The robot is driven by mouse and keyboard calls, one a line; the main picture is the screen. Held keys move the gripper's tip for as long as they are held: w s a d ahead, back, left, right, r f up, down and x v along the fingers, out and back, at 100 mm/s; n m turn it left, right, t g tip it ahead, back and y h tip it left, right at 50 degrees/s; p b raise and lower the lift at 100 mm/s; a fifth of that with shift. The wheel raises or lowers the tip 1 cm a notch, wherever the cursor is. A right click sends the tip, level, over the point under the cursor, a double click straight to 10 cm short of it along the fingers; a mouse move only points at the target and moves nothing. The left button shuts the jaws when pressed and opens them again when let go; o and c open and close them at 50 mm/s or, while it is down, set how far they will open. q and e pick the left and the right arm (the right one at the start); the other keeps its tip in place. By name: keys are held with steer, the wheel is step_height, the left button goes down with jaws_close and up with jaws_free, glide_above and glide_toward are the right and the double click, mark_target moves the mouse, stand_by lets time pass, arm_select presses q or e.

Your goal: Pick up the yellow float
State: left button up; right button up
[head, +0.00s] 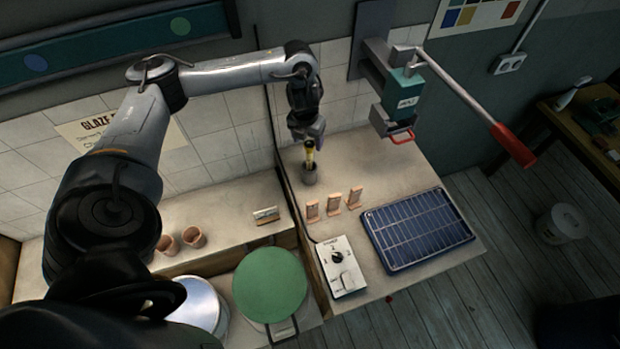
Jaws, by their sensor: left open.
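The yellow float (310,157) stands upright in a small dark grey cup (309,175) on the worktop's left side, near the tiled wall. Its upper end is close under my left gripper (309,138), which points down above it. The gripper is open; whether the fingers are beside the float's top or just above it, I cannot tell. My right gripper does not show.
Several small terracotta pieces (333,205) stand in front of the cup. A blue slatted panel (417,228) and a white control box (340,266) lie nearer. A wall-mounted press with a red-ended lever (470,100) stands to the right. A green disc (270,283) is lower left.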

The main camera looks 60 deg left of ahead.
mark_target(310, 151)
arm_select(q)
step_height(310, 151, down, 2)
steer(key=shift+w+f, duration=0.1)
steer(key=shift+w, duration=0.05)
steer(key=shift+w+a+f, duration=0.1)
steer(key=shift+w+f, duration=0.05)
steer(key=shift+f, duration=1.15)
steer(key=shift+w+a+f, duration=0.1)
steer(key=shift+f, duration=1.15)
steer(key=c, duration=1)
steer(key=shift+r, duration=0.15)
